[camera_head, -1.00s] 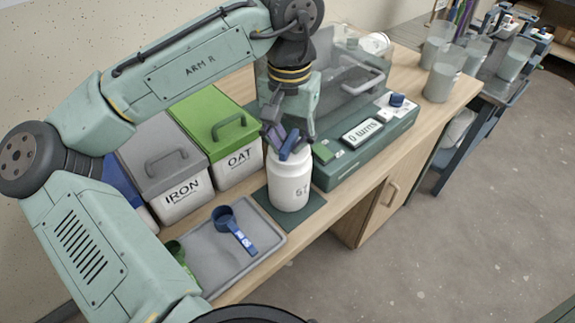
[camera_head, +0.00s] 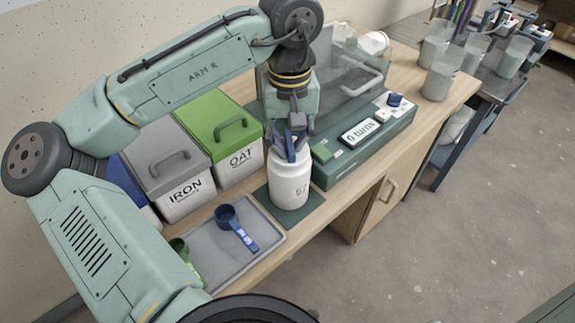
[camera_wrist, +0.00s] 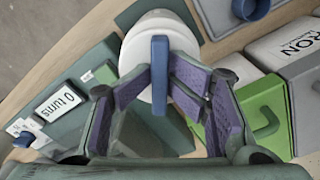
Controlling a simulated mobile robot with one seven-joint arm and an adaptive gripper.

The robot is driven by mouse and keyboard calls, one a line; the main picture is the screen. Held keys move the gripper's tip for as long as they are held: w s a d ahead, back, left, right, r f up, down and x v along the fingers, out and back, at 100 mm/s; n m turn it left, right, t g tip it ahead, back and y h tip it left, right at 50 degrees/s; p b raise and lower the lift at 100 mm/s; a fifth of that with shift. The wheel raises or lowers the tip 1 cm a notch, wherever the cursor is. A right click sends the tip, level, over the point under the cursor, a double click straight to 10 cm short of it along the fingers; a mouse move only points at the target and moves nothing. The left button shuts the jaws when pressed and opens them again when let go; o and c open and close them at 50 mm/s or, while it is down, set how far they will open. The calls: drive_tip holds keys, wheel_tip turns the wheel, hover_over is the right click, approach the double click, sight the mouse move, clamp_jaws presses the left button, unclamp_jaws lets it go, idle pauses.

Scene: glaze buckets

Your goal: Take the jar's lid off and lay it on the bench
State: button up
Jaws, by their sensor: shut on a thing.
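The white jar (camera_head: 290,188) stands upright on a dark green mat (camera_head: 313,203) at the bench's front edge. Its lid's upright blue grip bar (camera_head: 290,146) is on top; in the wrist view the bar (camera_wrist: 159,82) runs between the purple finger pads. My gripper (camera_head: 287,142) points down over the jar and is shut on the blue bar; it also shows in the wrist view (camera_wrist: 160,88). The lid appears seated on the jar, with no gap visible. My fingers hide part of the lid's top.
A grey tray (camera_head: 203,252) with a blue scoop (camera_head: 235,225) and a green scoop lies left of the jar. IRON (camera_head: 185,195) and OAT (camera_head: 240,165) bins stand behind. A green device with a "0 turns" display (camera_head: 361,132) is at the right. Bare bench (camera_head: 440,108) shows further right.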

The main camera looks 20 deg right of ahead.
drive_tip(key=shift+s+f, duration=0.15)
drive_tip(key=shift+f, duration=0.05)
